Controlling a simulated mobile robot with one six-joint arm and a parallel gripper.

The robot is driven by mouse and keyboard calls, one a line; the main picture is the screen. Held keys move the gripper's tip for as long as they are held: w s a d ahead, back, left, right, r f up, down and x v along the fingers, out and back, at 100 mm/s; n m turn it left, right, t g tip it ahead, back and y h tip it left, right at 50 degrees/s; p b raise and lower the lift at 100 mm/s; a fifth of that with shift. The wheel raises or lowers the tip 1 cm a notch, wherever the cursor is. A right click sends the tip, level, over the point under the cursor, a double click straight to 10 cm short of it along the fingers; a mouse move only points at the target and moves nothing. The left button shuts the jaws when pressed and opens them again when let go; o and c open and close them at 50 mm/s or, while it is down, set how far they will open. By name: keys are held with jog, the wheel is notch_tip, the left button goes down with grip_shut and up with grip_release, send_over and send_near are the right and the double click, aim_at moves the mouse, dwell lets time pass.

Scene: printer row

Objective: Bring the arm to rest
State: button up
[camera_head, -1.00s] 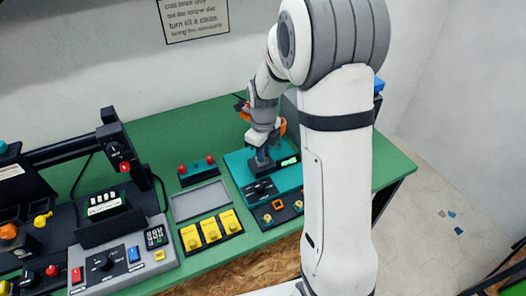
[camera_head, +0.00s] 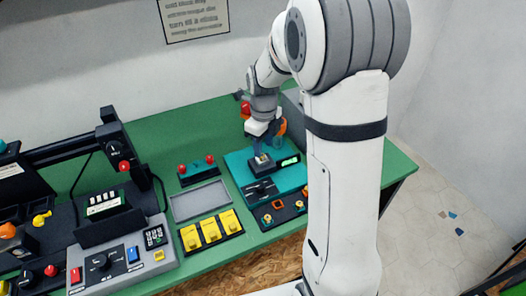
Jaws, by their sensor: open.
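My gripper (camera_head: 262,158) hangs from my white and grey arm above the teal device (camera_head: 241,165) on the green bench (camera_head: 165,137). It points down, with a small pale-topped socket or block on the device just below it. The fingers are small in this view, and I see nothing clearly held between them. My arm covers the right part of the bench and whatever stands behind it.
Left of the device lie a grey tray (camera_head: 200,201), yellow blocks (camera_head: 211,231) and a small unit with red knobs (camera_head: 197,169). A black and grey printer-like machine (camera_head: 115,225) stands further left. A sign (camera_head: 194,14) hangs on the wall.

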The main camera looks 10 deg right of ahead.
jog(key=shift+r, duration=2)
jog(key=shift+s, duration=0.1)
jog(key=s+r+n+t, duration=0.1)
jog(key=s+r+n, duration=0.2)
jog(key=s+n, duration=0.7)
jog(key=s+r+n+t, duration=0.2)
jog(key=s+n, duration=0.9)
jog(key=n, duration=0.6)
jog(key=shift+s+a+r+n, duration=0.2)
jog(key=shift+r+n, duration=0.2)
jog(key=shift+r, duration=0.25)
jog(key=shift+s, duration=0.1)
jog(key=shift+c, duration=0.5)
